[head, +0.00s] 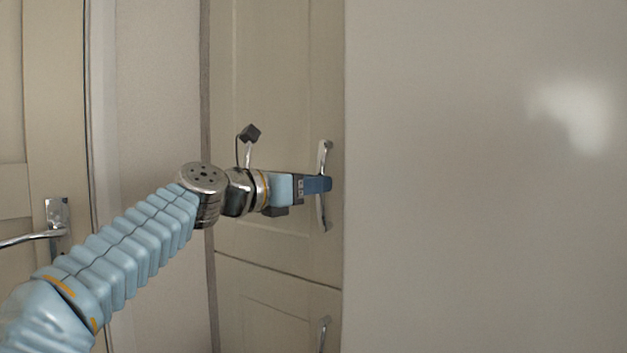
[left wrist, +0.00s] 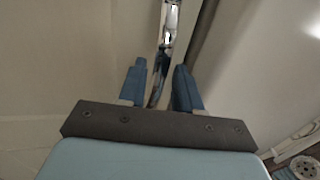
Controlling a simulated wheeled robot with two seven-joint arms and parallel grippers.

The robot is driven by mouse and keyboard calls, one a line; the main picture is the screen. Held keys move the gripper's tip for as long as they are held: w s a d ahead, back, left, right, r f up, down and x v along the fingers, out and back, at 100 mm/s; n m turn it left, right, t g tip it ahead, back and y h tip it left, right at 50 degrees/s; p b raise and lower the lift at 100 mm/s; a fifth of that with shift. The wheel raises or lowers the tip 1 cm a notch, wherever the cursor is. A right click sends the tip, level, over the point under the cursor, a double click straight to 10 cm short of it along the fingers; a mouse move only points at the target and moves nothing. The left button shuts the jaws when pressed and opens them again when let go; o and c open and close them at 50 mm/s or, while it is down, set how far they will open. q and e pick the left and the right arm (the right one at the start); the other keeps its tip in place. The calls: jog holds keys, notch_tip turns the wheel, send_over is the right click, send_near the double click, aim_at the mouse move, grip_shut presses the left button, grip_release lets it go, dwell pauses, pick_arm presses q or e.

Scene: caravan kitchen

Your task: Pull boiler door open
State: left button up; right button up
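The boiler door appears to be the tall beige panelled door (head: 275,75) in the middle of the head view, and it looks closed. Its upright metal handle (head: 322,215) is near the door's right edge. My left gripper (head: 318,184) is at the middle of this handle and hides part of it. In the left wrist view the handle (left wrist: 168,38) runs down between the two blue fingers of my left gripper (left wrist: 160,88). The fingers are apart, with a narrow gap showing on each side of the handle. My right gripper is in neither view.
A large plain wall or panel (head: 480,200) stands close to the right of the door. A lower door (head: 265,310) with its own handle (head: 323,333) is below. At far left is another door with a lever handle (head: 35,237).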

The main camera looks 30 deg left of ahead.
pick_arm(q)
jog(key=shift+w+d, duration=0.1)
jog(key=shift+w, duration=0.25)
grip_shut()
dwell(1.2)
